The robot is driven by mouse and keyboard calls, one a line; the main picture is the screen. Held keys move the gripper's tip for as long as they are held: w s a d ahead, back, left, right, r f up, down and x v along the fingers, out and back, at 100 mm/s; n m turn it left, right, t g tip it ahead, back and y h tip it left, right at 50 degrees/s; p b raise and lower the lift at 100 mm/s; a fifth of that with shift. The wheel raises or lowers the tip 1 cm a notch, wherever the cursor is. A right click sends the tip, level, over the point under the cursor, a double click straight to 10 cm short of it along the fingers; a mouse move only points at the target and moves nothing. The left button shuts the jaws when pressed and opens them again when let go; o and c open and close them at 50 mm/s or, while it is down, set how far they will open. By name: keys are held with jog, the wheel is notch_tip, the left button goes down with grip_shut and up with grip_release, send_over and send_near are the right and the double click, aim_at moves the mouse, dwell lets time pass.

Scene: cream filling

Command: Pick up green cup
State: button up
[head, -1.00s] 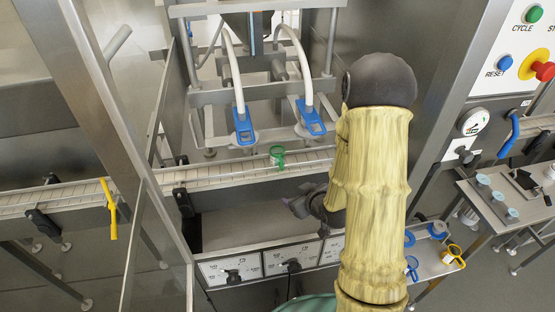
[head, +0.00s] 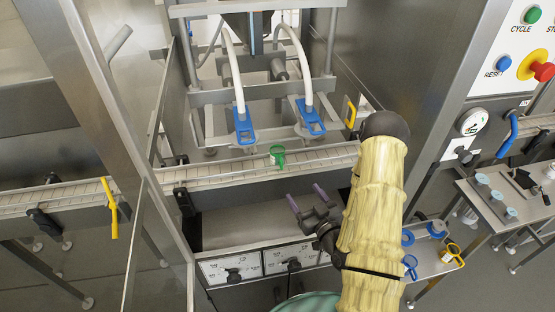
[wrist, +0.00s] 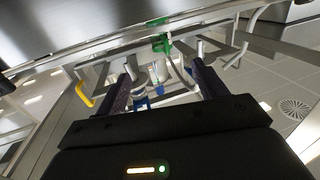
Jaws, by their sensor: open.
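The green cup (head: 277,155) stands on the conveyor (head: 225,174) below the filling nozzles, with its handle toward the right. My gripper (head: 306,199) is open and empty, in front of the conveyor and below and slightly right of the cup in the head view. The two jaws point up toward the conveyor, apart from the cup. In the wrist view a green thing, likely the cup (wrist: 160,42), shows beyond the gap between the open fingers (wrist: 160,85).
Blue nozzle clips (head: 243,127) hang on white hoses above the conveyor. Knob panels (head: 265,262) lie along the front. A shelf at right holds a yellow-handled cup (head: 453,252) and blue-handled ones. A yellow handle (head: 109,205) is at left.

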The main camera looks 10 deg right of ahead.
jog(key=shift+f, duration=0.1)
jog(key=b, duration=1.2)
send_near(279, 158)
notch_tip(279, 158, down, 3)
jog(key=w, duration=0.2)
jog(key=shift+d+r+p+x, duration=0.15)
jog(key=shift+p+x, duration=0.2)
jog(key=shift+x, duration=0.85)
jog(key=shift+d+r+p+x, duration=0.15)
jog(key=shift+p+x, duration=0.15)
jog(key=shift+x, duration=0.85)
jog(key=shift+w, duration=0.15)
jog(key=shift+w+a+r, duration=0.1)
jog(key=shift+w, duration=0.2)
jog(key=p+x, duration=0.1)
jog(key=x, duration=0.3)
jog(key=shift+w+p, duration=0.25)
jog(key=shift+p, duration=0.1)
jog(key=shift+c, duration=0.4)
